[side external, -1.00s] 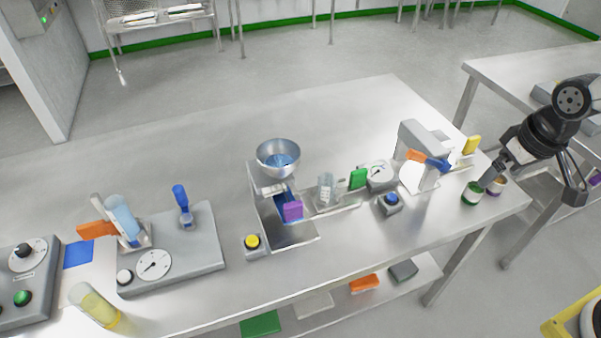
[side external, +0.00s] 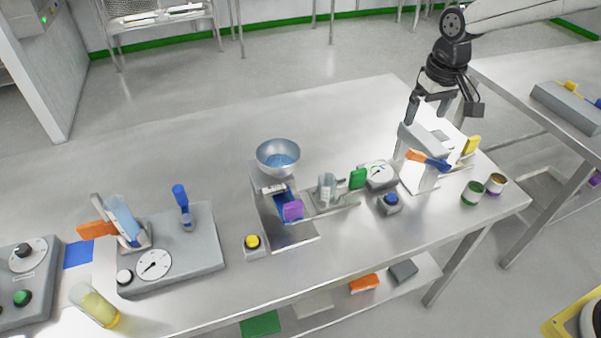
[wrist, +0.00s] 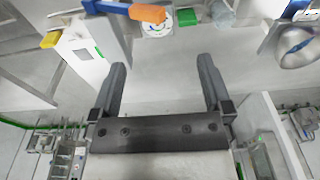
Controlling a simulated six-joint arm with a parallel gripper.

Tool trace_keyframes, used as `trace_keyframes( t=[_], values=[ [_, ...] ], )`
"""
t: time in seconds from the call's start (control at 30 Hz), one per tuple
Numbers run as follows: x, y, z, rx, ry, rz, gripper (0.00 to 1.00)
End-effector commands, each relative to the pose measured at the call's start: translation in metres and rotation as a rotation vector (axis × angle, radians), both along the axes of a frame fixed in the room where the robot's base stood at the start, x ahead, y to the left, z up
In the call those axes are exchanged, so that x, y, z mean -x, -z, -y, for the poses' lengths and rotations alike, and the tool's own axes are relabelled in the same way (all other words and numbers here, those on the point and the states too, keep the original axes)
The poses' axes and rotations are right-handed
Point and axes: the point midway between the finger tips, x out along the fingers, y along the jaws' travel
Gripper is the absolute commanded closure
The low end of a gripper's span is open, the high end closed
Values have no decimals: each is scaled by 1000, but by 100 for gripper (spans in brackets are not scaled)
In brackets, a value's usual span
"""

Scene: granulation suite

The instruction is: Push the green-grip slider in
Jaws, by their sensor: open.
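The green-grip slider (side external: 358,179) stands on the bench beside a clear beaker (side external: 327,188), on a metal rail (side external: 338,205), just left of a round dial (side external: 379,174). In the wrist view its green grip (wrist: 187,17) shows at the top edge, right of the orange handle. My gripper (side external: 440,110) is open and empty. It is raised above the back right of the bench, behind the grey press-like device (side external: 424,140), well apart from the slider. Its two fingers (wrist: 162,78) are spread in the wrist view with only floor and bench behind them.
The grey device carries an orange and blue lever (side external: 427,160) between my gripper and the slider. A steel bowl (side external: 278,158) over a purple-grip slider (side external: 293,210) stands to the left.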

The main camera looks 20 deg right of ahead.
Motion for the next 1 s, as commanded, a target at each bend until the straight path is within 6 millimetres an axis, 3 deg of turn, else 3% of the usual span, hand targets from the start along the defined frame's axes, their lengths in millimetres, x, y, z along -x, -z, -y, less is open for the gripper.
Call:
trace_keyframes(
  t=[0.2, 0.4, 0.93, 1.0],
  values=[
    [-44, 7, -23, 2, -2, -41, 0],
    [-70, 14, -39, 5, -1, -66, 0],
    [-100, 27, -62, 11, 0, -103, 0],
    [-99, 41, -62, 13, 0, -108, 0]
  ],
)
